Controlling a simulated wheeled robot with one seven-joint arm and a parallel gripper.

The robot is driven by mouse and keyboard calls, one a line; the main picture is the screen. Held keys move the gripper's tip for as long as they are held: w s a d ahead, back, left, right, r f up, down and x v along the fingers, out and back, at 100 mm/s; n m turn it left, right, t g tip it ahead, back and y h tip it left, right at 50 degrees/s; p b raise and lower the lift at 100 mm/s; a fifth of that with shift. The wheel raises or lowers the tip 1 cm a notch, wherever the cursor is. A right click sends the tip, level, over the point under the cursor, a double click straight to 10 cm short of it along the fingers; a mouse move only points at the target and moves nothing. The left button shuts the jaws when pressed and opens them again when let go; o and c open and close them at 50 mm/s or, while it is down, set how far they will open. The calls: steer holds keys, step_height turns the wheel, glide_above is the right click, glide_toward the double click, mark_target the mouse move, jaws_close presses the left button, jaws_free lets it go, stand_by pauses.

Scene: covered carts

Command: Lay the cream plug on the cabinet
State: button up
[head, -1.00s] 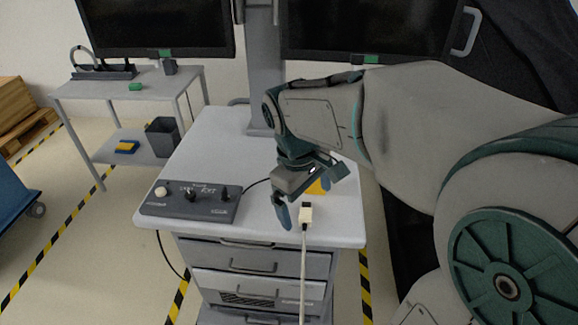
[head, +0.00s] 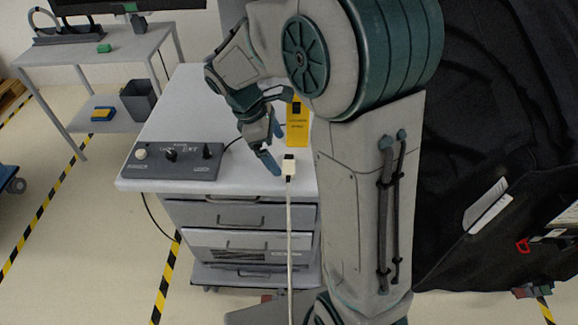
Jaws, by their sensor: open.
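The cream plug (head: 289,168) is on the white top of the cabinet (head: 180,115), close to its front edge. Its pale cable (head: 289,235) hangs down over the drawers. A dark end shows on the plug's far side. My gripper (head: 275,152) is open, its fingers just left of and behind the plug. A small gap seems to lie between the fingers and the plug. Nothing is seen between the fingers. My arm hides the right part of the cabinet top.
A grey control box (head: 172,160) with knobs sits at the cabinet's front left. A yellow block (head: 297,128) stands behind the plug. A grey side table (head: 95,55) is at the back left. Black covering (head: 480,130) fills the right. The cabinet top's left middle is clear.

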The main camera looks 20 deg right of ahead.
mark_target(288, 166)
steer(key=shift+p+x, duration=0.35)
steer(key=shift+x, duration=2.55)
steer(key=shift+s+d+r, duration=0.1)
steer(key=shift+s, duration=0.05)
steer(key=c, duration=1)
steer(key=shift+c, duration=0.2)
